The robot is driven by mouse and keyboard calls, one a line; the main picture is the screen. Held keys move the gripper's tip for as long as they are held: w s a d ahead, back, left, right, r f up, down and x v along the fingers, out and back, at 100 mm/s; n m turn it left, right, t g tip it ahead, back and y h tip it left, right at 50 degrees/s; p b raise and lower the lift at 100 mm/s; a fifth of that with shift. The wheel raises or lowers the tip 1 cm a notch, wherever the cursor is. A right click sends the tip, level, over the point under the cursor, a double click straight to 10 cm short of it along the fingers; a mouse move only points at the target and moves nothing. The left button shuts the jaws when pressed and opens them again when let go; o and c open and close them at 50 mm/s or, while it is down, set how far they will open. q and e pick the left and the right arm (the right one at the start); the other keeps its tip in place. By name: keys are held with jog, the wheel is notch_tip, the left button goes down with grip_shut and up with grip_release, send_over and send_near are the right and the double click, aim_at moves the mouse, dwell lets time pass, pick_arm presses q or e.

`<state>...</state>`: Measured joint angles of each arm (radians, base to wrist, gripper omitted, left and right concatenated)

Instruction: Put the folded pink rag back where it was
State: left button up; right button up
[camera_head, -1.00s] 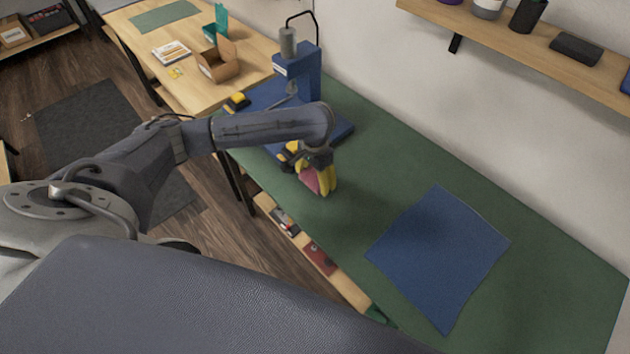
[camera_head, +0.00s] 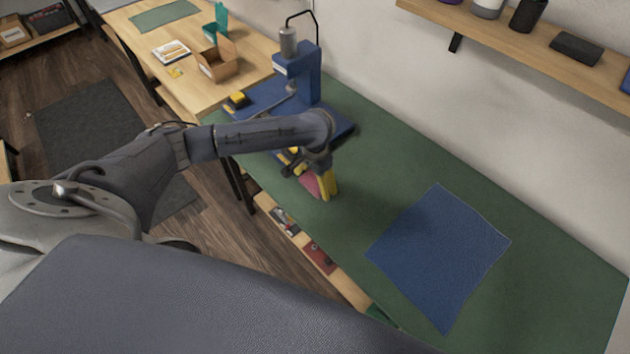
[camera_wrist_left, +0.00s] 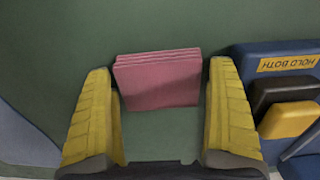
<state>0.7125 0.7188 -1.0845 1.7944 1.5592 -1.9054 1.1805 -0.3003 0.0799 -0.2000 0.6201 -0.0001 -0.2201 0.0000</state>
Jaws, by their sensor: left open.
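The folded pink rag (camera_wrist_left: 158,80) lies on the green bench top, between and slightly beyond my left gripper's fingertips in the left wrist view. It also shows in the head view (camera_head: 311,186), partly hidden by the gripper. My left gripper (camera_wrist_left: 160,100) has its yellow fingers wide apart, with green surface visible between each finger and the rag. It also shows in the head view (camera_head: 320,187), pointing down at the bench near its front edge. My right gripper is in neither view.
A blue press (camera_head: 298,75) stands behind my left arm. In the wrist view, its base (camera_wrist_left: 285,50) with a "HOLD BOTH" label and black and yellow buttons is close right of the gripper. A blue mat (camera_head: 440,255) lies on the green bench (camera_head: 560,270), with clear room around it.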

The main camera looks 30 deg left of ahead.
aim_at(315, 180)
pick_arm(q)
notch_tip(315, 180, up, 12)
dwell(0.6)
jog(key=shift+r, duration=0.1)
